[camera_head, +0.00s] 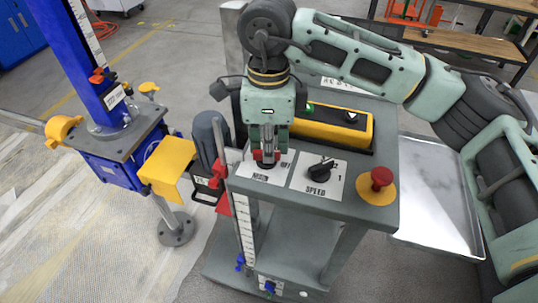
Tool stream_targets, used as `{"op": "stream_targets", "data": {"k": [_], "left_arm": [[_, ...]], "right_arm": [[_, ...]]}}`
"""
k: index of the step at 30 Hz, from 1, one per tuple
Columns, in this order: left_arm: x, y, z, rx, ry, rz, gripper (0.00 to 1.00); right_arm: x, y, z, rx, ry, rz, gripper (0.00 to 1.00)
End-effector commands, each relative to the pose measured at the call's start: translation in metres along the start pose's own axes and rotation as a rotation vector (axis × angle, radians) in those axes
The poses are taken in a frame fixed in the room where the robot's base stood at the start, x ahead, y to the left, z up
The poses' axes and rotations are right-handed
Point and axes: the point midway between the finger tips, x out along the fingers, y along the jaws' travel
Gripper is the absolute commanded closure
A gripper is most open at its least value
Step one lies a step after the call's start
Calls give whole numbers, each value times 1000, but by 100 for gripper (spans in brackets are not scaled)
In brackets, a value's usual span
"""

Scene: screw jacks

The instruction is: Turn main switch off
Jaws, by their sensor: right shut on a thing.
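The main switch (264,155) is a red knob on a white plate marked MAIN (256,173), on top of the grey control stand (350,205). My right gripper (266,156) points straight down over this plate, with its fingers shut on the red knob. The fingers hide most of the knob, so I cannot tell its exact angle. My left gripper is not in view.
A black SPEED knob (321,169) and a red emergency button (381,178) on a yellow disc sit right of the main switch. A yellow box (325,127) with lit buttons lies behind. A blue screw jack (104,150) stands left. A metal tray (436,190) is at right.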

Motion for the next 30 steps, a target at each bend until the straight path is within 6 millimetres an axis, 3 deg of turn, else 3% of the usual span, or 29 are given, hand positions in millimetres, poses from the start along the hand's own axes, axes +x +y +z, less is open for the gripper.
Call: {"op": "stream_targets", "data": {"k": [3,13,30], "left_arm": [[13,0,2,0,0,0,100],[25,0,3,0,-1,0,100],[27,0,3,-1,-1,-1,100]], "right_arm": [[2,0,1,87,-3,-4,100],[0,0,1,247,-3,-3,100],[-2,0,1,291,-3,-4,100]]}}
